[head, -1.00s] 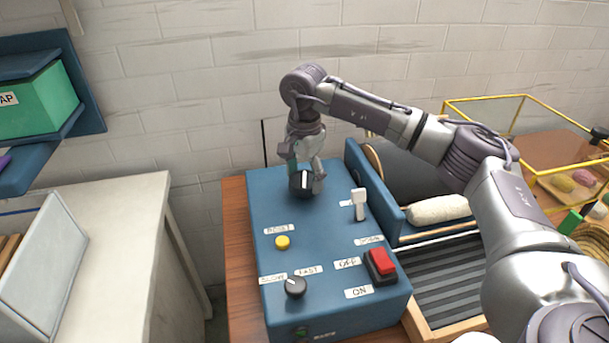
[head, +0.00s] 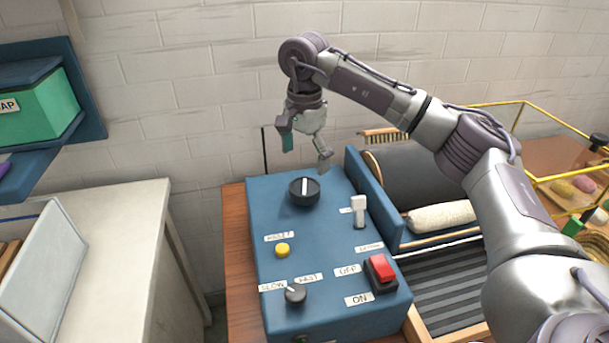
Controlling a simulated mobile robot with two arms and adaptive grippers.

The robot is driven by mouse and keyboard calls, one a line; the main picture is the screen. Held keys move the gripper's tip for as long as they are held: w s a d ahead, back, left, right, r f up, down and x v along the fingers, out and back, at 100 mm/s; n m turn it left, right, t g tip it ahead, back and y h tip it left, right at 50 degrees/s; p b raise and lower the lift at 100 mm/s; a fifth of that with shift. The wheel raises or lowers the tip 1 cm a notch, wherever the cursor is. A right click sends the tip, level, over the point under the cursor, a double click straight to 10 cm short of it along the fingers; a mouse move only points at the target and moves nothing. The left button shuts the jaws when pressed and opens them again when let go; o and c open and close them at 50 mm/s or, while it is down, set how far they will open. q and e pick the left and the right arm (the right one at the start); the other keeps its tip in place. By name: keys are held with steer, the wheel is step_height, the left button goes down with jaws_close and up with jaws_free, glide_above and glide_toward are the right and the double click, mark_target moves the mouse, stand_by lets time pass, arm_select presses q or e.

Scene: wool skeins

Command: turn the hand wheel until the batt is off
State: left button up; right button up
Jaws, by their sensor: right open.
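The hand wheel looks to be the large black round knob with a white line (head: 304,192) on top of the blue control box (head: 325,238). My right gripper (head: 306,156) is open and empty above this knob, apart from it. A cream fluffy roll, likely the batt (head: 441,216), lies along the front of the dark grey drum (head: 415,177) to the right of the box. The visible part of the drum looks bare. I cannot tell whether the roll touches the drum. My left gripper is not in view.
The box also carries a white lever (head: 359,211), a yellow button (head: 282,250), a small slow/fast knob (head: 295,293) and a red on/off switch (head: 381,272). A yellow-framed case (head: 561,136) stands right. A pale cabinet (head: 112,240) stands left.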

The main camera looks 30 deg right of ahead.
mark_target(304, 185)
step_height(304, 185, up, 5)
steer(key=shift+r, duration=0.1)
stand_by(0.6)
